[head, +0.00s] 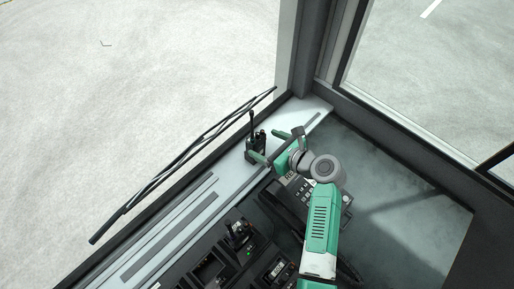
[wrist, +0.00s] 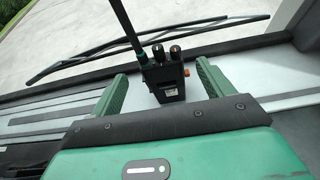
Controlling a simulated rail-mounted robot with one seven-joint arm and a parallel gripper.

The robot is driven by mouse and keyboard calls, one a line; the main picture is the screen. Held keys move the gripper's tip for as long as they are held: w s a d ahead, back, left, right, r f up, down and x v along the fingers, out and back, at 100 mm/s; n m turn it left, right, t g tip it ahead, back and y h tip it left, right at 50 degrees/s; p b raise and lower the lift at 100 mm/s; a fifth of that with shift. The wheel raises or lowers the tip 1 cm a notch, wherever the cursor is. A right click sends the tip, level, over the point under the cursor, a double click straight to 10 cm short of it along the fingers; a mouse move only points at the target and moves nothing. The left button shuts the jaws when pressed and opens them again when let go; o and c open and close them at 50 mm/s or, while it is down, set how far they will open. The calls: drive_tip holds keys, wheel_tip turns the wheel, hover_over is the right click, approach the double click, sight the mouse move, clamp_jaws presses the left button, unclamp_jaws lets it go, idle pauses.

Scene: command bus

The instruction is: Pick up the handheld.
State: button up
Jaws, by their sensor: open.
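The handheld (head: 257,141) is a small black radio with a tall antenna and an orange button. It stands upright on the pale dashboard ledge below the windscreen. In the wrist view the handheld (wrist: 166,80) is between the two green fingers of my gripper (wrist: 162,83), slightly beyond them, with a visible gap on each side. In the head view my gripper (head: 270,150) is beside the handheld at the ledge, with its fingers spread apart.
A long black wiper (head: 180,165) runs along the windscreen outside. A desk phone or keypad unit (head: 290,198) is below my arm, with a console of black devices (head: 240,236) to the left. The ledge (head: 190,215) is bare to the left of the handheld. A window pillar (head: 300,50) rises behind.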

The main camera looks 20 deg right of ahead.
sight(260, 139)
drive_tip(key=x, duration=0.3)
drive_tip(key=shift+w, duration=0.2)
drive_tip(key=shift+r, duration=0.1)
drive_tip(key=c, duration=1.5)
drive_tip(key=shift+r, duration=0.1)
